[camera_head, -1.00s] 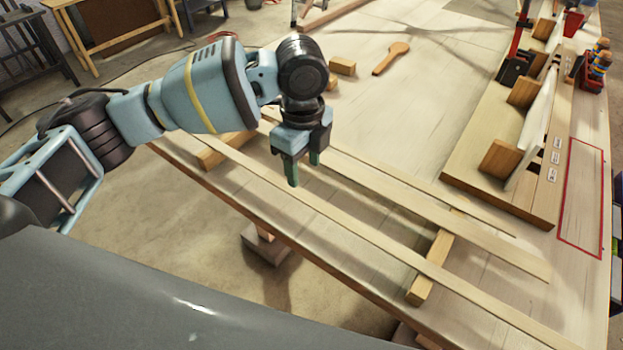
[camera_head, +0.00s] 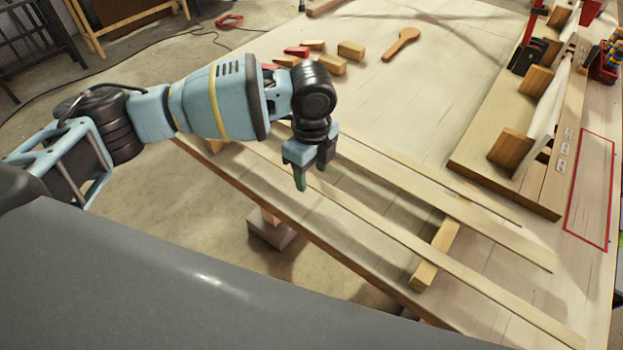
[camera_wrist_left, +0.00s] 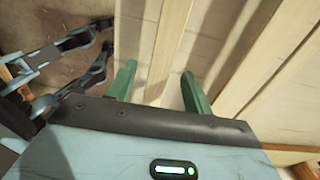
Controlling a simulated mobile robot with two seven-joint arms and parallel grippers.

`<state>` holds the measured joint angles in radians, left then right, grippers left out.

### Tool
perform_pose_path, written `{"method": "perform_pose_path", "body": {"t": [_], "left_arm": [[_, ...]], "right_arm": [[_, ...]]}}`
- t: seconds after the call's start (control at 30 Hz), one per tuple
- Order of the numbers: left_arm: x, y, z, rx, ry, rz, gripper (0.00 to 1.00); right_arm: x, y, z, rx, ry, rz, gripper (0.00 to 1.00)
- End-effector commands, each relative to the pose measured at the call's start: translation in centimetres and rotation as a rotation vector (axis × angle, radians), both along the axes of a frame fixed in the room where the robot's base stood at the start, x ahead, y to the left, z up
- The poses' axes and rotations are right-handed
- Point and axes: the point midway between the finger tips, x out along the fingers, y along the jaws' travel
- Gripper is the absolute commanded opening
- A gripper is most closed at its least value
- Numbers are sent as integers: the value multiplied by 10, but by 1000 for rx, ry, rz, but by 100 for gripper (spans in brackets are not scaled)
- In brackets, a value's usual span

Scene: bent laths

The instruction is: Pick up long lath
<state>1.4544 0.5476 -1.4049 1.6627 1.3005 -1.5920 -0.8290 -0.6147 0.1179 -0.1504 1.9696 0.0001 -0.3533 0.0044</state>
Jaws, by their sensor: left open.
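Several long pale laths lie side by side along the table's front side. The front lath (camera_head: 400,233) looks longest and runs diagonally from under my left gripper to the lower right. A middle lath (camera_head: 470,220) and a shorter back lath (camera_head: 440,186) lie behind it. My left gripper (camera_head: 305,178) is open, pointing down over the front lath. In the left wrist view its green fingers (camera_wrist_left: 158,86) stand apart, with a lath (camera_wrist_left: 168,35) running between them in the picture. I cannot tell how far the fingertips are above it. My right gripper is not in view.
A wooden support block (camera_head: 437,255) lies under the laths. A wooden fixture (camera_head: 505,165) stands at the right, beside a red-outlined area (camera_head: 592,190). The table centre is clear.

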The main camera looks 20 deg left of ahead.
Motion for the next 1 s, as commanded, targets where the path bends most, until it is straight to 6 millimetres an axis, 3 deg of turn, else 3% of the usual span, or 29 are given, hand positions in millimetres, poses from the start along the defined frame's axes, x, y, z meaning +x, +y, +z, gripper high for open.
{"method": "perform_pose_path", "body": {"t": [0.3,0.7,1.0], "left_arm": [[0,0,-6,0,-1,0,51],[0,0,-6,0,-1,0,1],[0,0,-4,-2,-2,0,0]], "right_arm": [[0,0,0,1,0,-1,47],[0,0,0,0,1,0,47],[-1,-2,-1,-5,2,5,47]]}}
